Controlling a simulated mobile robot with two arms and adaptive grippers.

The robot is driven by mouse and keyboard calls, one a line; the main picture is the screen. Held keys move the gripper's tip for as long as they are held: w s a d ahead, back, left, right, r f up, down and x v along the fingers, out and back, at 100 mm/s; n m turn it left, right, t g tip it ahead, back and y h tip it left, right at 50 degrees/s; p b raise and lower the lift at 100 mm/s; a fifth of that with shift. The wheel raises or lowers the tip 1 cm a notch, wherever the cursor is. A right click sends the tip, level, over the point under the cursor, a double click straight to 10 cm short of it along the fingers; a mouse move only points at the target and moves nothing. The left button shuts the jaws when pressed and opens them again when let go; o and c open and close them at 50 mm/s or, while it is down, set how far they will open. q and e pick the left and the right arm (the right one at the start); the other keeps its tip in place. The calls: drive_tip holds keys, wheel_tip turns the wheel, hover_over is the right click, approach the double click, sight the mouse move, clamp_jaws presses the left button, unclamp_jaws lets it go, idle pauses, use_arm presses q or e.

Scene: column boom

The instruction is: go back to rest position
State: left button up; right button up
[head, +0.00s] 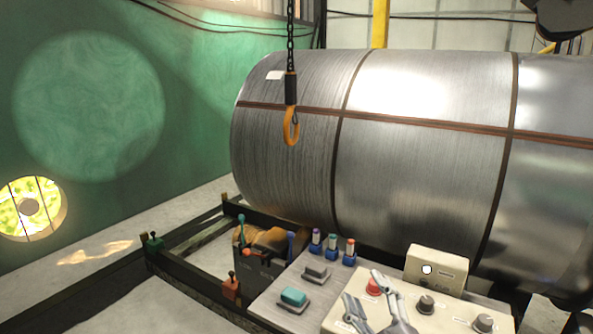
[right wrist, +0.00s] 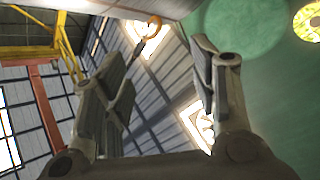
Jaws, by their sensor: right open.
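My right gripper (head: 364,288) shows at the bottom of the head view, in front of the cream control box (head: 455,309). Its two grey fingers point up and stand apart. In the right wrist view the gripper (right wrist: 158,72) is open, with nothing between its fingers. My left gripper is in neither view.
An orange hook (head: 291,126) hangs on a chain before a large strapped metal coil (head: 420,150). The console (head: 268,304) carries a teal button (head: 293,297), a red button (head: 373,286), several small coloured-top switches and dark knobs. Levers (head: 241,228) stand left. A green wall (head: 190,90) is behind.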

drive_tip(key=s+d+f+m+g+h, duration=0.2)
drive_tip(key=s+f+m+g, duration=0.15)
drive_tip(key=f, duration=0.25)
drive_tip(key=s+d+f+m+g+h, duration=0.2)
drive_tip(key=s+d+f, duration=0.15)
drive_tip(key=f, duration=0.35)
drive_tip(key=s+d+f+m+g+h, duration=0.1)
drive_tip(key=s+d+f+m+g, duration=0.1)
drive_tip(key=s+f+g, duration=0.3)
drive_tip(key=s+f+m+g, duration=0.1)
drive_tip(key=s+f+g, duration=0.2)
drive_tip(key=s+f, duration=0.35)
drive_tip(key=s+f+m+g, duration=0.1)
drive_tip(key=s+f+g, duration=0.2)
drive_tip(key=s, duration=0.7)
wheel_tip(320, 180, down, 26)
drive_tip(key=s, duration=0.1)
drive_tip(key=s+d+f+g, duration=0.2)
drive_tip(key=s+f, duration=1.3)
drive_tip(key=s, duration=0.2)
drive_tip(key=shift+d+f, duration=0.3)
drive_tip(key=shift+f, duration=0.1)
